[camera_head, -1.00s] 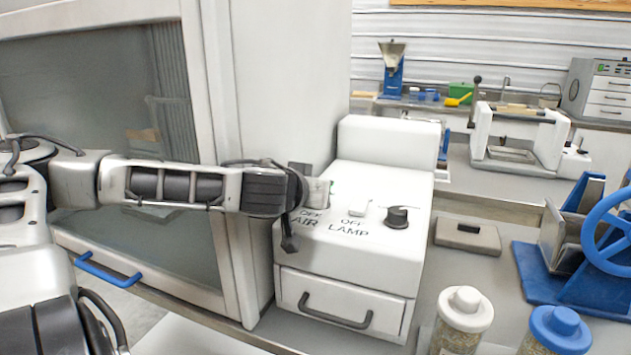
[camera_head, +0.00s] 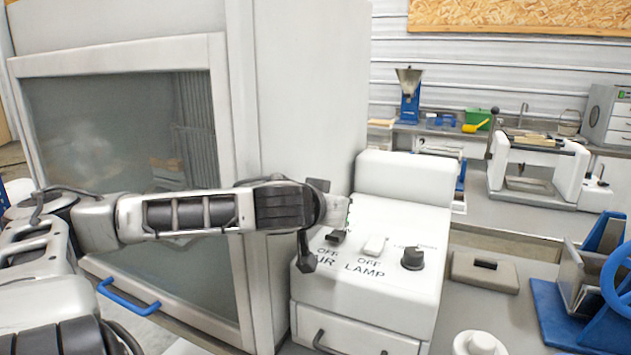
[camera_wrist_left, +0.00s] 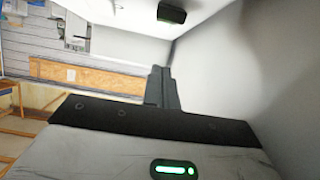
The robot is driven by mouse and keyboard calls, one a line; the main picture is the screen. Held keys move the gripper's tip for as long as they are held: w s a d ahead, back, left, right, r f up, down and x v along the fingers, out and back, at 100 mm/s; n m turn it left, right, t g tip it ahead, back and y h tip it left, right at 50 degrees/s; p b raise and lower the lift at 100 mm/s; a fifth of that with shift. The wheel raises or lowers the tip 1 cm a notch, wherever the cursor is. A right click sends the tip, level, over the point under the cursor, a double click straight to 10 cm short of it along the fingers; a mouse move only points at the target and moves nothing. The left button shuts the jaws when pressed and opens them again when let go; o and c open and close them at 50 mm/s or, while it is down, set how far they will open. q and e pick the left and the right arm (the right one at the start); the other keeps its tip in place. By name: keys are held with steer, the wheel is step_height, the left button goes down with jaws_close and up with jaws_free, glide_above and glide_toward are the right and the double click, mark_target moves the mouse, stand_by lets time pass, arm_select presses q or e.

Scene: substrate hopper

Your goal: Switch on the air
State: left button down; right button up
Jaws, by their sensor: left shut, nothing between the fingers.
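The white control box (camera_head: 398,215) stands right of the cabinet. Its sloped top carries a white LAMP rocker switch (camera_head: 374,246) with OFF below it, and a black knob (camera_head: 412,257). The AIR label, also with OFF, lies at the left, partly hidden by my left arm. The shut, empty fingers also show in the left wrist view (camera_wrist_left: 161,88). My right gripper is out of view.
The cabinet (camera_head: 310,90) with a glass front and blue handle (camera_head: 127,298) stands close behind my left arm. A grey block (camera_head: 485,272) and a blue-wheeled device (camera_head: 615,280) are on the bench to the right. A white-lidded jar (camera_head: 480,344) is at the front.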

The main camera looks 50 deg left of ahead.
arm_select(q)
steer(key=shift+s, duration=0.3)
steer(key=s+d+r, duration=0.2)
steer(key=s+r, duration=0.3)
steer(key=r, duration=0.1)
steer(key=shift+s, duration=0.15)
